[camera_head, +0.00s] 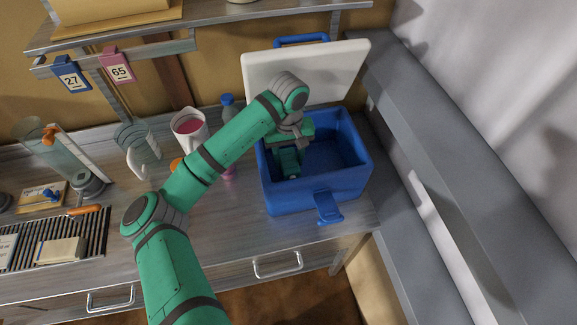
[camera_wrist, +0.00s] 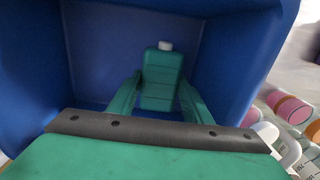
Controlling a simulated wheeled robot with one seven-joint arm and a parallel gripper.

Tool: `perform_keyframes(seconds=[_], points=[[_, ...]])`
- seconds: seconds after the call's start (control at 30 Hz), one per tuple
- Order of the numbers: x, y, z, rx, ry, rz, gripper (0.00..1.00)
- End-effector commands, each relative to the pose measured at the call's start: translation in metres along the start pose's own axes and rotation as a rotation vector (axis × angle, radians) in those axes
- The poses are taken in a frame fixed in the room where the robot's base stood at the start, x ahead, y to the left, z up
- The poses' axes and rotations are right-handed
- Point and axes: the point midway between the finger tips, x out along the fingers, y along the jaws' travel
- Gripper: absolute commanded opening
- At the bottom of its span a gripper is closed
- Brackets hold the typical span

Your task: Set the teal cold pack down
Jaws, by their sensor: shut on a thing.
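The teal cold pack (camera_wrist: 162,72) is a ribbed block with a white cap, seen between my fingers in the wrist view. My gripper (camera_wrist: 160,92) is shut on it, one finger at each side. In the head view my gripper (camera_head: 291,150) reaches down into the left part of the open blue cooler (camera_head: 318,197), with the pack low inside it. The cooler's blue walls (camera_wrist: 130,40) surround the pack in the wrist view. I cannot tell whether the pack's underside touches the cooler floor.
The cooler's white lid (camera_head: 270,75) stands open behind it. The cooler's right part looks empty. A pink-filled jug (camera_head: 188,130), a blue-capped bottle (camera_head: 227,103) and a clear jug (camera_head: 138,145) stand left of it on the counter. A grey ledge (camera_head: 425,130) runs along the right.

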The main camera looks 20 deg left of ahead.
Motion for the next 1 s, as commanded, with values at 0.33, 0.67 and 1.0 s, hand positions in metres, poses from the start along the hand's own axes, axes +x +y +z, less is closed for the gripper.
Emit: perform_keyframes(seconds=[0.33,0.67,1.0], points=[[0.035,-0.001,0.0,-0.001,-0.001,-0.001,0.13],[0.041,0.0,0.0,0.0,0.0,0.001,0.13],[0.044,0.0,0.0,0.0,0.0,0.0,0.64]])
